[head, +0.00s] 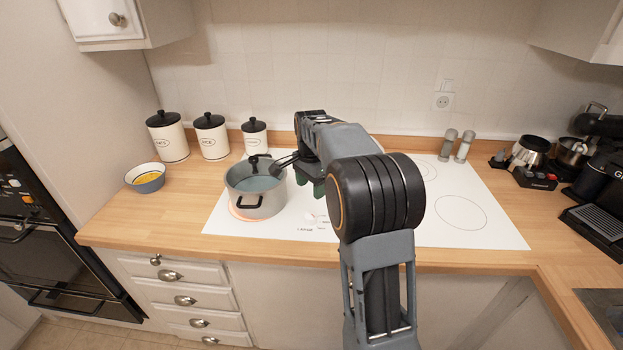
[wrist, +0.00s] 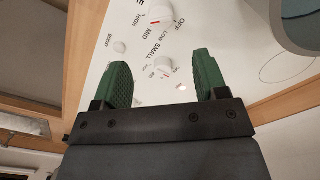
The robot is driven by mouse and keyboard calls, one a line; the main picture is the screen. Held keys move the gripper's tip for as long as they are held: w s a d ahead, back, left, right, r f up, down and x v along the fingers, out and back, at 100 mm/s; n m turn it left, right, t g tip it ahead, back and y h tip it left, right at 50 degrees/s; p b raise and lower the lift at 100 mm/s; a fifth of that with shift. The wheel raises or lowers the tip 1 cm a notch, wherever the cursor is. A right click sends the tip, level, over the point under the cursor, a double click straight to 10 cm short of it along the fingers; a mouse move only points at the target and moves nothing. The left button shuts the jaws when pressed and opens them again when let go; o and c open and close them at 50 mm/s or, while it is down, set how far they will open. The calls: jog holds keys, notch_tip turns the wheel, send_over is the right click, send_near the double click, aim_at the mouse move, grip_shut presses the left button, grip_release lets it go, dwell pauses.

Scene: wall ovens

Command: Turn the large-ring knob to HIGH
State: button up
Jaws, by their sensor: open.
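In the wrist view, a white knob (wrist: 159,16) with a red mark sits at the top among the printed words HIGH, MID, LOW and OFF. The word beside it is cut off, ending in E. I cannot tell its exact setting. A second white knob (wrist: 163,68), by the word SMALL, appears between my fingertips. My gripper (wrist: 161,62) has green fingers spread apart and holds nothing; I cannot tell its height above the panel. In the head view, my arm partly hides the gripper above the white cooktop (head: 480,222).
A grey pot (head: 256,200) stands on a glowing ring left of my gripper. A small button (wrist: 120,47) is marked BOOST. Canisters (head: 168,143) and a bowl (head: 145,187) stand left; shakers (head: 464,146) and a coffee machine (head: 598,175) stand right. The cooktop's right side is clear.

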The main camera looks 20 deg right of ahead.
jog(key=shift+r, duration=1.2)
jog(key=s+a+f+n+t, duration=0.1)
jog(key=s+a+n, duration=0.2)
jog(key=s+n, duration=0.2)
jog(key=s+a+f+n+t, duration=0.1)
jog(key=s+a+n, duration=0.3)
jog(key=s, duration=0.5)
jog(key=s+a+f+n+t, duration=0.1)
jog(key=s+a+n+t, duration=0.1)
jog(key=s+n, duration=0.4)
jog(key=shift+s+a, duration=0.8)
jog(key=shift+s, duration=0.15)
